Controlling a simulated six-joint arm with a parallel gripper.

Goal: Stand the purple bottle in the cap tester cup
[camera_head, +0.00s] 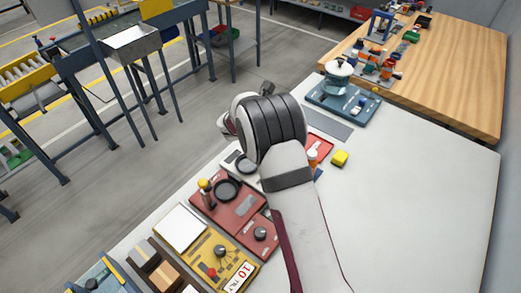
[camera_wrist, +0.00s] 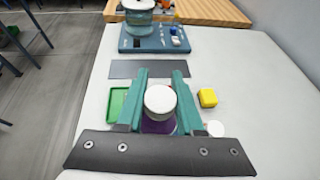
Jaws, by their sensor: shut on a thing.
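My gripper (camera_wrist: 160,92) has teal fingers closed on the sides of the purple bottle (camera_wrist: 158,126). The bottle's round white cap (camera_wrist: 160,99) faces the wrist camera. Its lower part is hidden, so I cannot tell its height above the table. In the head view my arm hides both the gripper and the bottle. A red board (camera_head: 232,212) left of my arm carries a dark round ring (camera_head: 227,189). I cannot tell which is the cap tester cup.
A yellow block (camera_wrist: 208,98) and a small white round top (camera_wrist: 215,129) are right of my gripper. A green tray (camera_wrist: 117,104) lies left. A grey mat (camera_wrist: 150,69) and a blue board (camera_wrist: 153,38) with a glass vessel are beyond. The right side of the white table (camera_head: 420,190) is clear.

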